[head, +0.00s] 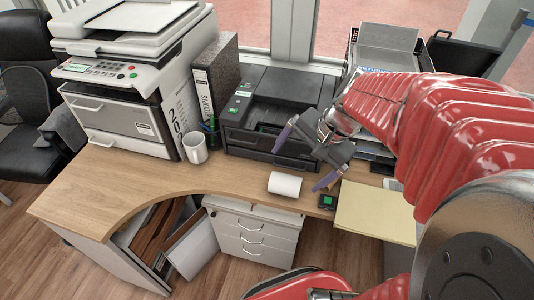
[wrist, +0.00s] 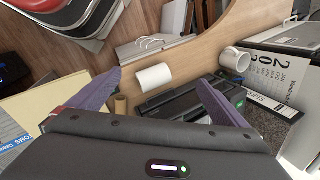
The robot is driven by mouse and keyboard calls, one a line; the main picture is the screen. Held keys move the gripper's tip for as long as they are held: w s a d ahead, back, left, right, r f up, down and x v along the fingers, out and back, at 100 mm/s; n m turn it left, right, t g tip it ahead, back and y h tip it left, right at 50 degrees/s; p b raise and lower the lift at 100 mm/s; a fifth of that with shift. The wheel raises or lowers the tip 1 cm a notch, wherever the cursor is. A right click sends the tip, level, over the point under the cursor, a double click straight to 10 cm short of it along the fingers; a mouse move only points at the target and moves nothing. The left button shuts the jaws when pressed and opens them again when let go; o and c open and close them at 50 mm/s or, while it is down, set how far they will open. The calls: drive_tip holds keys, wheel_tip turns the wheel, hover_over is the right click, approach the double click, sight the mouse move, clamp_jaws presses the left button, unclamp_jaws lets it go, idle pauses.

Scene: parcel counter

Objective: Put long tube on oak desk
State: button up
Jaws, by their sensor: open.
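The oak desk (head: 130,185) has a light wood top with a curved front edge; it also shows in the wrist view (wrist: 195,55). My gripper (head: 305,158) is open and empty above the desk, its purple fingers apart. A short white cylinder (head: 284,185) lies on its side on the desk near the front edge. In the wrist view the white cylinder (wrist: 153,78) shows between the fingers, beyond their tips.
A white mug (head: 195,147) and a pen holder stand before a grey binder (head: 215,85). A large printer (head: 125,80) stands at left and a black printer (head: 270,112) behind my gripper. A yellow paper pad (head: 375,212) lies at right. Bare desk lies at left.

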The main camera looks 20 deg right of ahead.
drive_tip(key=s+a+r+n+t+h, duration=0.2)
drive_tip(key=s+a+r+n, duration=0.4)
drive_tip(key=n, duration=0.6)
drive_tip(key=shift+s+a+r+h, duration=0.4)
drive_tip(key=shift+a+r, duration=0.25)
drive_tip(key=shift+a, duration=0.7)
